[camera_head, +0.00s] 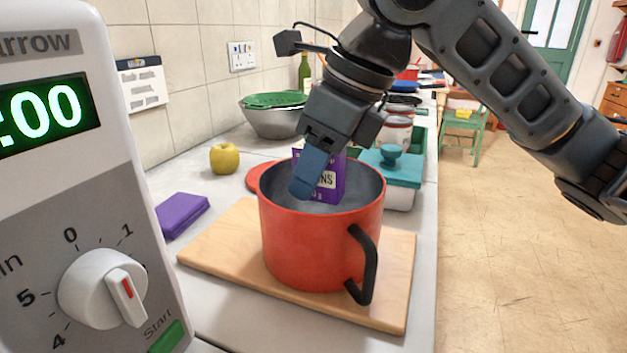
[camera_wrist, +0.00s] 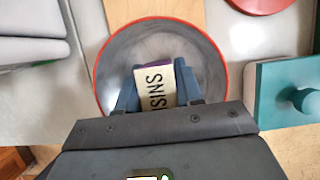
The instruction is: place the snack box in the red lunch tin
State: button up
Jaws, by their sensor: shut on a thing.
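The snack box (camera_head: 328,180) is purple with a cream label reading part of "raisins"; its label also shows in the wrist view (camera_wrist: 157,86). My gripper (camera_head: 312,180) is shut on it, with blue-grey fingers on either side, pointing down. The box is upright over the mouth of a red pot (camera_head: 305,240), its lower part seeming to dip below the rim. The pot has a grey inside and a black handle. In the wrist view its round opening (camera_wrist: 120,60) surrounds the box. I cannot make out a separate red lunch tin; the pot is the large red container here.
The pot stands on a wooden board (camera_head: 220,250). A red disc (camera_head: 256,177) lies behind it. A teal-lidded container (camera_head: 398,170) stands close right. A purple packet (camera_head: 182,214), yellow apple (camera_head: 225,159), and colander bowl (camera_head: 272,122) are left and behind. A microwave (camera_head: 95,190) fills the left.

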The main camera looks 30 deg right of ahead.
jog(key=shift+f, duration=0.7)
jog(key=shift+f, duration=0.1)
jog(key=shift+f+b, duration=0.4)
jog(key=shift+f, duration=0.15)
jog(key=o, duration=1.1)
jog(key=shift+r+p, duration=0.45)
jog(key=shift+r, duration=0.2)
jog(key=p+v, duration=0.1)
jog(key=v, duration=1.1)
